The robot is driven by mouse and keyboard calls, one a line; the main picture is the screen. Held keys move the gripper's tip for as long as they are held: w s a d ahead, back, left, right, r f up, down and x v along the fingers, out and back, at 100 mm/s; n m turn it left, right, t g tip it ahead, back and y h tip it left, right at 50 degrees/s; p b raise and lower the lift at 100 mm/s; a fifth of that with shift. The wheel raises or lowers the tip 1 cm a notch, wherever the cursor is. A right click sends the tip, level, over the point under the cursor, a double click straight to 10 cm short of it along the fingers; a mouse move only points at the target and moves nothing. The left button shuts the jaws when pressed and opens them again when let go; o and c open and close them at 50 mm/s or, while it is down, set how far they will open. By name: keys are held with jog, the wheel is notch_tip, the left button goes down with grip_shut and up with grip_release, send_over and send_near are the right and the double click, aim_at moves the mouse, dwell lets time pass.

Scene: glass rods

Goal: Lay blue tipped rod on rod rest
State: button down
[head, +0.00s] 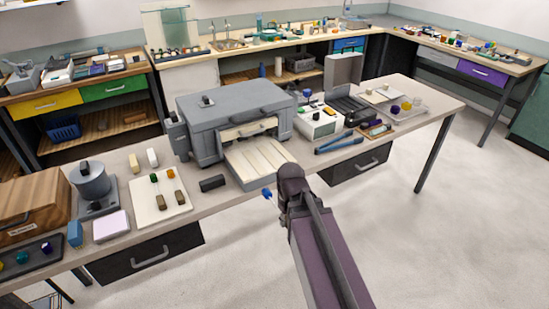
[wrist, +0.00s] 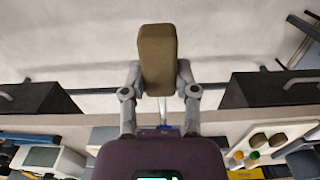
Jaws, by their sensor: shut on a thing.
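My gripper (head: 284,203) is in front of the bench, over the floor. In the wrist view, my gripper (wrist: 158,80) is shut on the brown block-shaped end of the blue tipped rod (wrist: 157,48). Its blue tip (head: 267,193) shows just left of my gripper in the head view, apart from the bench. Most of the thin shaft is hidden.
A grey furnace-like box (head: 230,110) with a slatted pale front shelf (head: 262,160) stands mid-bench. A small dark block (head: 212,184) lies between shelf and board. Blue-handled pliers (head: 340,142) lie to the right. Drawers (head: 150,255) hang below the bench; the floor before it is clear.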

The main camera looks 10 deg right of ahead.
aim_at(267, 165)
jog(key=shift+a, duration=0.15)
jog(key=shift+w+r, duration=0.1)
jog(key=shift+r, duration=0.05)
jog(key=w+d+r+p, duration=0.1)
jog(key=w+r+p, duration=0.2)
jog(key=w, duration=0.7)
jog(key=w+d+r+p, duration=0.1)
jog(key=w+r+p, duration=0.2)
jog(key=w, duration=0.8)
jog(key=shift+r+p, duration=0.3)
jog(key=shift+p, duration=0.1)
jog(key=shift+w+d+f, duration=0.1)
jog(key=shift+w+f, duration=0.05)
